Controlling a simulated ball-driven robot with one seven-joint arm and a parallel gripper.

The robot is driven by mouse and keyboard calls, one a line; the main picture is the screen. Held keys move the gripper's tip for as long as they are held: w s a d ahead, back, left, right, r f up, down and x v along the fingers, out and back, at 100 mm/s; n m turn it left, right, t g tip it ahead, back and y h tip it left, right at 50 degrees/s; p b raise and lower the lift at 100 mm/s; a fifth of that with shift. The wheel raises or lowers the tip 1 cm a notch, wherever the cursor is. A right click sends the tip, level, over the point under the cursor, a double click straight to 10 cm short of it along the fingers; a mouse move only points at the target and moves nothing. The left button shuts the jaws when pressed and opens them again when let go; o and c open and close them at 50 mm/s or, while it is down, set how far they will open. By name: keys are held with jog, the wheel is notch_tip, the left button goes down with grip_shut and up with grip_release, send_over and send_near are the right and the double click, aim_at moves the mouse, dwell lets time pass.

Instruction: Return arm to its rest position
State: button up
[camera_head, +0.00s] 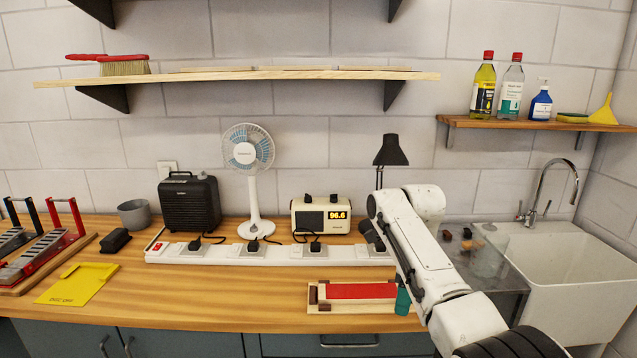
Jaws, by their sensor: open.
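My white arm (435,268) rises from the lower right of the head view and leans up and left over the bench. It bends at a rounded white joint near the lamp. The fingers of my gripper cannot be made out; its end seems hidden behind the arm. A dark rounded piece (371,236) shows just left of the arm, over the right end of the power strip; I cannot tell what it belongs to. No thing is seen held.
A white power strip (228,256) crosses the bench before a heater (190,203), a fan (250,170) and a display box (321,216). A red-topped block (360,291) and teal piece (403,301) lie beside my arm. A lamp (390,152) stands behind; a sink (575,275) is right.

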jog(key=s+f+n, duration=0.3)
jog(key=s+f, duration=0.1)
jog(key=f, duration=0.4)
jog(key=s+f+n, duration=0.4)
jog(key=f, duration=0.4)
jog(key=s+d+f+n, duration=0.1)
jog(key=s+f+n, duration=0.5)
jog(key=s, duration=0.6)
jog(key=s+d+n, duration=0.4)
jog(key=s, duration=1)
jog(key=s+d+n+t, duration=0.1)
jog(key=s+d+n, duration=0.3)
jog(key=s, duration=1.1)
jog(key=shift+r+h, duration=0.2)
jog(key=shift+h, duration=0.1)
